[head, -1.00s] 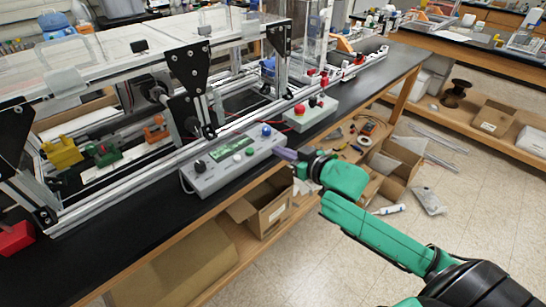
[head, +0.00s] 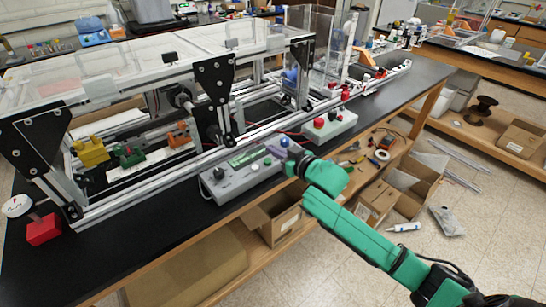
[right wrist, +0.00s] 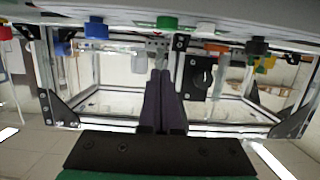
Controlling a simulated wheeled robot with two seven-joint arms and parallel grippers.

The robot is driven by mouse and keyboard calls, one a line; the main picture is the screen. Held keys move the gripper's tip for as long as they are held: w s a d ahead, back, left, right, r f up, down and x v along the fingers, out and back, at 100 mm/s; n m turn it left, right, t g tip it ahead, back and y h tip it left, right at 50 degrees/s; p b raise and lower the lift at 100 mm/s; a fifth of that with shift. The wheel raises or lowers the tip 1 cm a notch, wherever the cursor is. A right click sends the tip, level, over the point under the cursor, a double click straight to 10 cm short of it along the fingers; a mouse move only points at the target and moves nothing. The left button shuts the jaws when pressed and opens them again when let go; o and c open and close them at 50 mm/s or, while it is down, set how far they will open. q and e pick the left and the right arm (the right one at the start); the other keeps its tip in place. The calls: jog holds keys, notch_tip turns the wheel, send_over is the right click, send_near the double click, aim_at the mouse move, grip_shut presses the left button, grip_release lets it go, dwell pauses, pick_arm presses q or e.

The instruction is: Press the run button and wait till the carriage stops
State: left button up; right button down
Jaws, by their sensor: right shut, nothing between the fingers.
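The grey control box (head: 226,190) sits on the black bench top in front of the extrusion frame. I cannot single out the carriage with certainty. My left gripper is not in view.
The extrusion frame (head: 165,163) stands close behind the box. A second box (head: 338,130) with a red button stands to the right. Yellow (head: 91,152), green and orange blocks sit inside the frame. A red block (head: 43,230) lies at the left. Cardboard boxes fill the shelf below.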

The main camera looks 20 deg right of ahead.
aim_at(268, 162)
jog(key=f, duration=0.4)
jog(key=shift+w+a+p, duration=0.1)
jog(key=shift+w+p, duration=0.1)
jog(key=shift+p, duration=0.1)
